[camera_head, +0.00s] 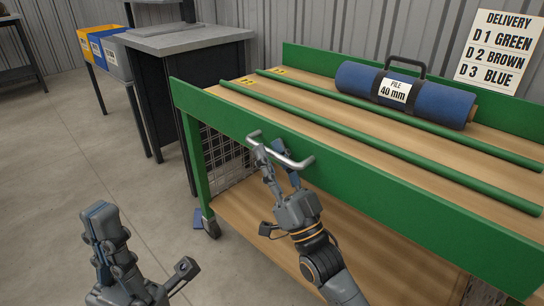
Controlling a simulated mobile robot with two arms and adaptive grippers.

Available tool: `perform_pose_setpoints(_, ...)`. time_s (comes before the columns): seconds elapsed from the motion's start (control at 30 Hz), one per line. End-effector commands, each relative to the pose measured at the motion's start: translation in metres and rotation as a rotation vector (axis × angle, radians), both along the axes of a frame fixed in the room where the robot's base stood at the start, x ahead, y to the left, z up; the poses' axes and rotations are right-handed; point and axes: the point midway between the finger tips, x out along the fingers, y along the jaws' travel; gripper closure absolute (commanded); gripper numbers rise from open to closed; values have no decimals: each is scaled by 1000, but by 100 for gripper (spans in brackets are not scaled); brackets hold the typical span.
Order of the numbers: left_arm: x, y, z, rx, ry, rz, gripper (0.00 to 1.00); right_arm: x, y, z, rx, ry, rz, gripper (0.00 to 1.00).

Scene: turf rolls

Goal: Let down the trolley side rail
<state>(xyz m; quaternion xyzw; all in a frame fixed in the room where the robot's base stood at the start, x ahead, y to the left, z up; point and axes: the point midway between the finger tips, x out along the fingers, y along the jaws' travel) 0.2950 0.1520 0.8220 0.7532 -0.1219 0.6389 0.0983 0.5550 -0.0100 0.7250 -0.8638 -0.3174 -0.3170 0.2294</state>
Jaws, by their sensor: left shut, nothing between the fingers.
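The trolley's green side rail (380,190) stands upright along the near edge of the wooden bed. A grey bar handle (290,158) is fixed to its outer face near the left end. My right gripper (271,152) is at this handle, one finger in front of the bar and the other partly behind it. Whether the fingers press on the bar I cannot tell. My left gripper (100,212) is shut and empty, low at the left, over the floor and apart from the trolley.
A dark cabinet (160,95) and yellow, blue and grey bins (103,48) stand left. A lower shelf (255,215) is under the bed. Floor at left is clear.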

Motion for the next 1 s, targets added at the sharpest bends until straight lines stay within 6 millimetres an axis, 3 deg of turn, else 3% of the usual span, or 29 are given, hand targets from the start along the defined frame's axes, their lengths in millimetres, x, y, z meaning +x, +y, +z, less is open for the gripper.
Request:
perform_pose_setpoints(0.37, 1, 0, 2, 2, -2, 0, 100, 3, 2, 4, 0, 1, -1, 66)
perform_pose_setpoints(0.53, 1, 0, 2, -1, -4, 0, 100, 3, 2, 4, 0, 0, 0, 100)
perform_pose_setpoints(1.0, 0, 0, 1, -5, -5, 2, 100, 2, 3, 2, -19, -17, -1, 100)
